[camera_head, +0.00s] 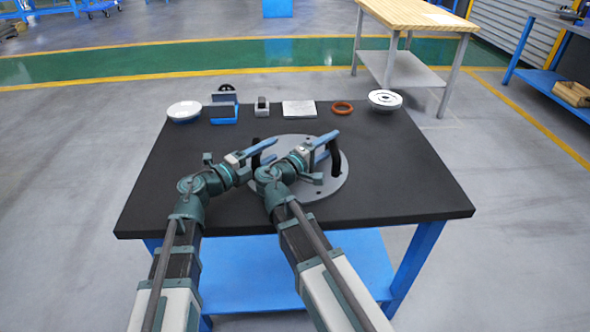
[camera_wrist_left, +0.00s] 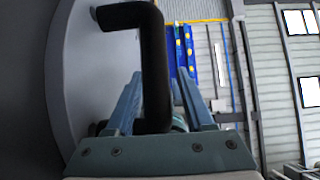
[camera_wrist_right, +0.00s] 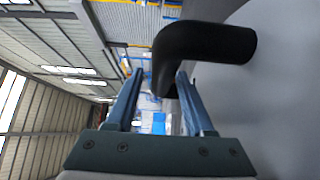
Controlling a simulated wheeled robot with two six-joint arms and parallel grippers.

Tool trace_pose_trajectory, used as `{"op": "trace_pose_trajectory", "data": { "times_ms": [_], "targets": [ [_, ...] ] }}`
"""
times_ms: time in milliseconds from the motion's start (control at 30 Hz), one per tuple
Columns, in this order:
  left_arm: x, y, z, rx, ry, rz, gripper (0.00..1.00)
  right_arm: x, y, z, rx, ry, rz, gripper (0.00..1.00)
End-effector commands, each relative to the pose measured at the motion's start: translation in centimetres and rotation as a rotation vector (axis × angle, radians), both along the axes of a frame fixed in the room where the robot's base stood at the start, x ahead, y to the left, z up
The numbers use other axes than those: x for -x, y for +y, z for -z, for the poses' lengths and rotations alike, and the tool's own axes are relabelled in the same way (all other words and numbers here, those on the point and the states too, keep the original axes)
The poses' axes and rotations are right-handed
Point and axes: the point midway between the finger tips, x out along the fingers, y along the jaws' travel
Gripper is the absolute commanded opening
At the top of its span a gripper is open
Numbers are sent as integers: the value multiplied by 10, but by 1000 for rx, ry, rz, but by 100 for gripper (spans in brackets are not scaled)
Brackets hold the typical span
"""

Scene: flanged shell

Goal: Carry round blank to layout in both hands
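The round blank (camera_head: 325,190) is a flat grey disc lying on the dark table top, with a black upright handle on each side. My left gripper (camera_head: 268,152) is at the left handle; in the left wrist view that handle (camera_wrist_left: 154,60) passes between the spread fingers. My right gripper (camera_head: 329,145) is at the right handle; in the right wrist view that handle (camera_wrist_right: 205,43) bends down between the spread fingers, with a gap on its left. Both grippers look open. My arms hide part of the disc. I cannot tell which place is the layout.
Along the dark table's (camera_head: 420,195) back edge stand a white bowl (camera_head: 184,110), a blue holder (camera_head: 223,112), a small grey block (camera_head: 262,106), a light plate (camera_head: 299,109), an orange ring (camera_head: 342,107) and a white round part (camera_head: 385,99). A wood-topped bench (camera_head: 420,14) stands behind right.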

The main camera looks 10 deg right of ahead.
Motion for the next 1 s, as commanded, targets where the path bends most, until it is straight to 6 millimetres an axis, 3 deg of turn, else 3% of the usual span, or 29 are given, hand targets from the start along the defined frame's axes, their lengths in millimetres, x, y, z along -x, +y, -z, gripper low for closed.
{"op": "trace_pose_trajectory", "data": {
  "times_ms": [433, 800, 1000],
  "targets": [
    [6, 9, 0, 1, 1, -3, 61, 0, 0, 0, 0, 0, 0, 61],
    [45, 70, 0, 0, 0, -4, 61, 0, 0, 0, 0, 0, 0, 61],
    [58, 93, 0, 0, 0, -2, 61, 0, 0, 0, 0, 0, 0, 61]
  ]
}}
